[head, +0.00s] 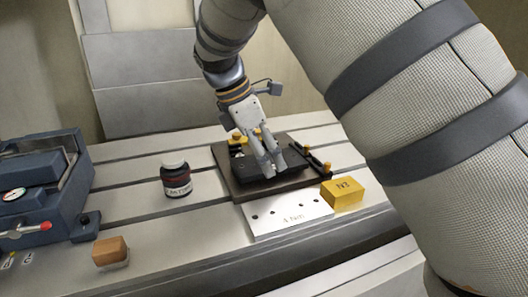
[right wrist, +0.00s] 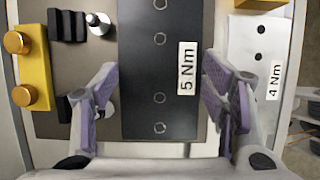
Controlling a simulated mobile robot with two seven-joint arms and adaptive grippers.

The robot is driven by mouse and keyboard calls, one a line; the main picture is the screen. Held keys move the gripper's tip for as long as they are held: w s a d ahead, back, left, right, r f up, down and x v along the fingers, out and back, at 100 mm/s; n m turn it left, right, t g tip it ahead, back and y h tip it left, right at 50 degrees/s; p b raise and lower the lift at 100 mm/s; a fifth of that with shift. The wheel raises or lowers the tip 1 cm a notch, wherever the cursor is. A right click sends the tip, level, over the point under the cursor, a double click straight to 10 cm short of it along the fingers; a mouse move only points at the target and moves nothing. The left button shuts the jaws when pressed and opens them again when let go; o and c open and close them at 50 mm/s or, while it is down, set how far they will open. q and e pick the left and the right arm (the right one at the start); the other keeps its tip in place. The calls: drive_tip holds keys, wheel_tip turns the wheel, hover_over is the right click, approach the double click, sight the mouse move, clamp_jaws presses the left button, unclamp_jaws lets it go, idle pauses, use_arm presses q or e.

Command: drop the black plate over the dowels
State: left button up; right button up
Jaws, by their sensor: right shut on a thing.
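The black plate (head: 268,184) carries a "5 Nm" label and a row of holes in the right wrist view (right wrist: 160,70). My right gripper (head: 268,171) is shut on it, with one finger along each long side; it also shows in the right wrist view (right wrist: 160,105). The plate is over the dark brown base (head: 240,190); I cannot tell whether it touches it. A silver round-headed pin (right wrist: 98,23), perhaps a dowel, stands on the base left of the plate. Any dowels under the plate are hidden. My left gripper is not in view.
A white plate marked "4 Nm" (head: 290,220) lies before the base, with a yellow block (head: 343,194) at its right. A yellow clamp piece (right wrist: 27,70) sits on the base. A dark bottle (head: 176,179), wooden block (head: 110,252) and blue vise (head: 45,190) stand left.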

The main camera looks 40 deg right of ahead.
drive_tip(key=shift+f, duration=0.45)
drive_tip(key=shift+f, duration=0.1)
drive_tip(key=o, duration=1.7)
drive_tip(key=shift+c, duration=0.2)
drive_tip(key=shift+f, duration=0.1)
drive_tip(key=v, duration=1.2)
